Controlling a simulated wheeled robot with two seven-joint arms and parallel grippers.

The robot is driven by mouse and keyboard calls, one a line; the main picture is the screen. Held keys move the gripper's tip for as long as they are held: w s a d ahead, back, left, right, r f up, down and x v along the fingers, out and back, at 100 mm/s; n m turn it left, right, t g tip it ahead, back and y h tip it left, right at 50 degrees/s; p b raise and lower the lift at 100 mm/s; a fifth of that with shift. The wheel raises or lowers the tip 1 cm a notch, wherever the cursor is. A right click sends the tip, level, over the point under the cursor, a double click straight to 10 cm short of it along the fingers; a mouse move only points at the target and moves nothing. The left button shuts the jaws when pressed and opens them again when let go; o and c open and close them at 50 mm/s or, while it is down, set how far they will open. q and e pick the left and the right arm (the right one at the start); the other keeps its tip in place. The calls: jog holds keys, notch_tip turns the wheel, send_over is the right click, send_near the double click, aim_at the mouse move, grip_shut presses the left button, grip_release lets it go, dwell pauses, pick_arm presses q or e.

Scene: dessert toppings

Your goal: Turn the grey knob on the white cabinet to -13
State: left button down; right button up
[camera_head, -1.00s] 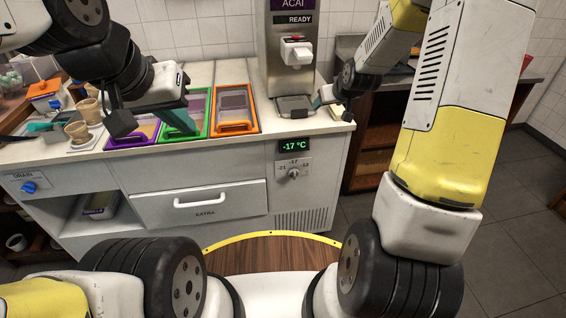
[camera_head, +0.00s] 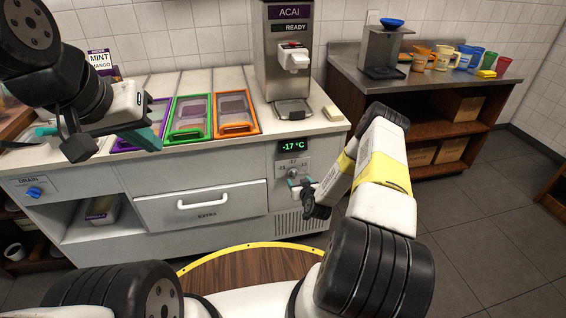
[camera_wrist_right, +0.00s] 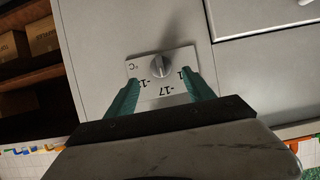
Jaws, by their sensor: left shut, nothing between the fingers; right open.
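The grey knob (camera_head: 293,173) sits on a small dial plate on the front of the white cabinet (camera_head: 330,142), under a display (camera_head: 292,145) that reads -17 °C. In the right wrist view the knob (camera_wrist_right: 161,69) stands between and a little beyond my open fingertips, apart from them. Its ridge lines up roughly with the -17 mark; the side marks are partly hidden by the fingers. My right gripper (camera_head: 297,184), also in the wrist view (camera_wrist_right: 160,80), faces the dial. My left gripper (camera_head: 150,138) is shut and empty above the counter's left part.
Purple, green and orange framed bins (camera_head: 236,113) and the acai dispenser (camera_head: 288,60) are on the counter. A drawer (camera_head: 205,204) lies left of the dial. A side table with cups (camera_head: 442,58) stands at right. The floor at right is clear.

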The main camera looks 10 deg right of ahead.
aim_at(294, 176)
jog(key=x, duration=0.7)
jog(key=shift+w+f, duration=0.15)
grip_shut()
